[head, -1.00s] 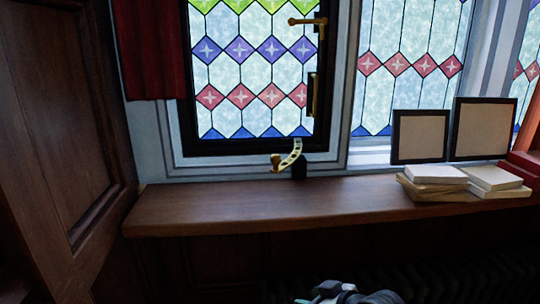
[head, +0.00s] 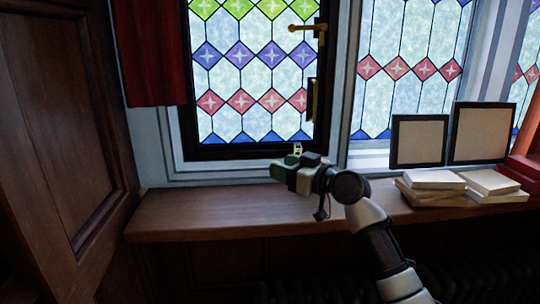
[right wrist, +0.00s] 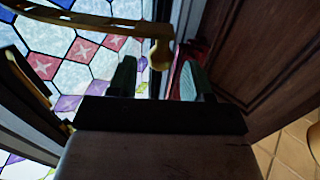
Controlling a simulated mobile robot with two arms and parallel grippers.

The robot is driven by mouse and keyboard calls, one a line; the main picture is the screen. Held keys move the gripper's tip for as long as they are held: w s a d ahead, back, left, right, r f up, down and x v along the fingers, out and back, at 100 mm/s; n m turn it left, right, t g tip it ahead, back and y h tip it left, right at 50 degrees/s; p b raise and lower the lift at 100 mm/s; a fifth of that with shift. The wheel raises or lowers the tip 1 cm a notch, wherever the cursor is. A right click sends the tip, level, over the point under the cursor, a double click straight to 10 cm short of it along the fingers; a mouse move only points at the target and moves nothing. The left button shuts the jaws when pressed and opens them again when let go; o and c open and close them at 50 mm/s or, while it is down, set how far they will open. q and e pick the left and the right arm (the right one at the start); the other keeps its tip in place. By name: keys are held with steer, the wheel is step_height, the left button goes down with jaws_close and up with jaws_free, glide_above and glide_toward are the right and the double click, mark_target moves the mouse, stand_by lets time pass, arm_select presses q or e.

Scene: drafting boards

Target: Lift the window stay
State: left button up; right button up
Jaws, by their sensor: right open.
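The window stay is a brass curved bar with a rounded knob at its end. In the head view only a small top piece of the stay (head: 298,148) shows at the window's lower frame; my right gripper hides the rest. In the right wrist view the stay (right wrist: 158,54) crosses the top, its knob in line with the gap between my fingers and just ahead of their tips. My right gripper (head: 284,162) is over the sill at the stay, and its green fingers (right wrist: 156,76) stand open with nothing held between them. My left gripper is not in view.
The stained-glass window (head: 240,75) has a dark frame and a brass handle (head: 306,28). The wooden sill (head: 200,212) is bare at left. White books (head: 434,180) and two framed panels (head: 420,140) stand at right. A wooden panel (head: 55,130) borders the left.

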steer(key=shift+p+x, duration=0.65)
steer(key=shift+x, duration=1.75)
steer(key=shift+c, duration=0.5)
jaws_close()
